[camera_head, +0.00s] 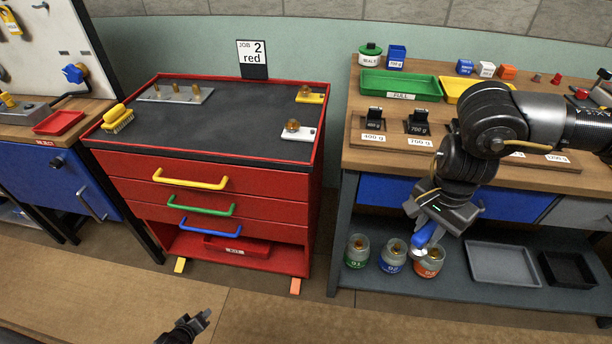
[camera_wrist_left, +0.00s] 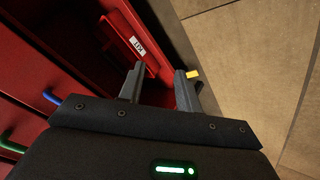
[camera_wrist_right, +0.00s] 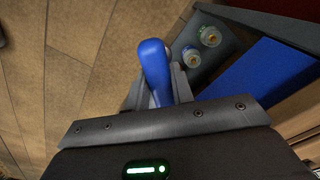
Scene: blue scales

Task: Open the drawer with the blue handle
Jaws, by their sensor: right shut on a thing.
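The red cabinet (camera_head: 240,185) has three drawers with yellow, green and blue handles, and all look shut. The blue handle (camera_head: 193,231) is on the lowest drawer; part of it shows in the left wrist view (camera_wrist_left: 52,97). My left gripper (camera_head: 207,316) is low in front of the cabinet, apart from the handle. Its fingers are open and empty in the left wrist view (camera_wrist_left: 158,85). My right gripper (camera_head: 426,232) is in front of the right bench, shut on a blue rounded object (camera_wrist_right: 155,68). The rest of that object is hidden by the fingers.
A red kit tray (camera_head: 237,246) lies in the open space under the drawers. The right bench (camera_head: 352,150) carries trays and weights; jars (camera_head: 357,250) and a grey tray (camera_head: 500,264) stand on its lower shelf. The floor before the cabinet is clear.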

